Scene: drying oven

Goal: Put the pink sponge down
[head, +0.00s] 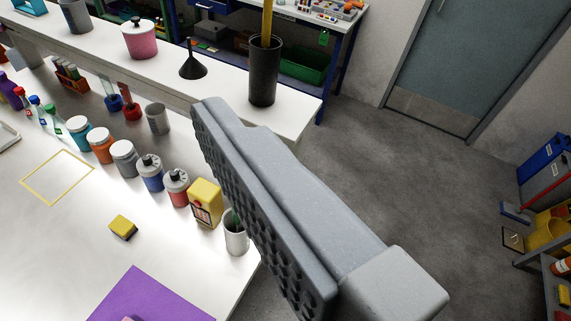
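One big grey finger of my gripper (283,195) fills the middle of the head view. Its dimpled inner pad faces left and is bare along the part I see. The other finger is outside the picture. The mat lies on the white table (60,245), left of my finger.
A yellow sponge (123,227) and a yellow square outline (57,151) are on the table. Several bottles, a yellow box (205,204) and a grey cup (236,238) line its right side. A raised shelf behind holds a pink pot (139,41), funnel (192,62) and black cylinder (264,75).

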